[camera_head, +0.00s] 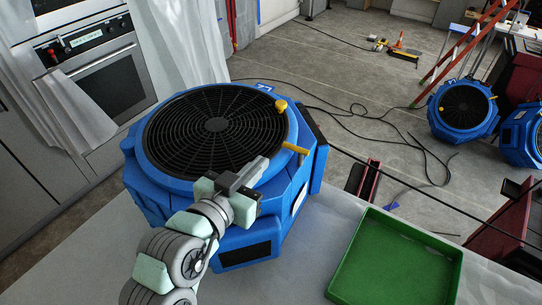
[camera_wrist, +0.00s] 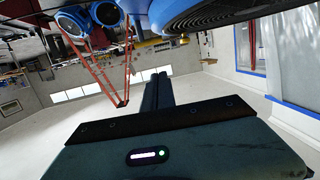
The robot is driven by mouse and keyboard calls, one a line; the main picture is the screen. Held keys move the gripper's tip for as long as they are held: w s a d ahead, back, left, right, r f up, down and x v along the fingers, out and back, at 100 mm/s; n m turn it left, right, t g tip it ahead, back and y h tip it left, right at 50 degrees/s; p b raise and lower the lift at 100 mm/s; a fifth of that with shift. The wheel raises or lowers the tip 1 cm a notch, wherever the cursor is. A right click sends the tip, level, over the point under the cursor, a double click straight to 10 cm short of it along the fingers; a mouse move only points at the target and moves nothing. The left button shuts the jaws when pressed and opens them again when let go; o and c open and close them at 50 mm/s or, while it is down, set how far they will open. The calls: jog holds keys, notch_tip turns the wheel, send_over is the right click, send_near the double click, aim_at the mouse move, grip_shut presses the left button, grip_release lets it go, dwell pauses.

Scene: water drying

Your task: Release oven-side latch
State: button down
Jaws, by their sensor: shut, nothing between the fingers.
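The large blue fan unit (camera_head: 165,190) with a round black grille (camera_head: 190,130) stands on a pale surface in the head view. A yellow knob (camera_head: 281,105) and a yellow lever (camera_head: 295,149) show on its right side, away from the oven. No latch is visible on its oven side. My gripper (camera_head: 259,165) is over the front edge of the fan's top; whether it touches cannot be told. In the wrist view, my gripper (camera_wrist: 159,76) has its two dark fingers together, with nothing between them. Part of the fan's blue rim (camera_wrist: 203,14) shows above them.
The oven (camera_head: 100,75) is at left behind pale curtains (camera_head: 180,40). A green tray (camera_head: 395,262) lies to the right, empty. Other blue fans (camera_head: 463,108), a red ladder (camera_head: 465,45) and a black cable (camera_head: 385,120) are on the floor beyond.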

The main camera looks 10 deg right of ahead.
aim_at(283, 142)
jog(key=p+x, duration=0.1)
jog(key=x, duration=0.3)
jog(key=f+p+x, duration=0.1)
jog(key=x, duration=0.3)
jog(key=f+p+x, duration=0.1)
jog(key=p+x, duration=0.1)
jog(key=x, duration=0.2)
jog(key=shift+s+f, duration=0.2)
jog(key=shift+s, duration=0.05)
jog(key=shift+w+d+f, duration=0.1)
jog(key=shift+w+f, duration=0.1)
jog(key=shift+f, duration=0.2)
jog(key=shift+w+f+b, duration=0.15)
jog(key=shift+w+b, duration=0.25)
jog(key=shift+b, duration=1.2)
jog(key=w+b, duration=0.1)
jog(key=b, duration=0.2)
jog(key=shift+w+f+b, duration=0.1)
jog(key=shift+w+b, duration=0.05)
jog(key=shift+b, duration=0.2)
jog(key=w+b, duration=0.1)
jog(key=b, duration=0.2)
jog(key=shift+w+d, duration=0.15)
jog(key=shift+d, duration=0.1)
jog(key=shift+w+d+r+b, duration=0.15)
jog(key=shift+w+r+b, duration=0.05)
jog(key=shift+r+b, duration=0.1)
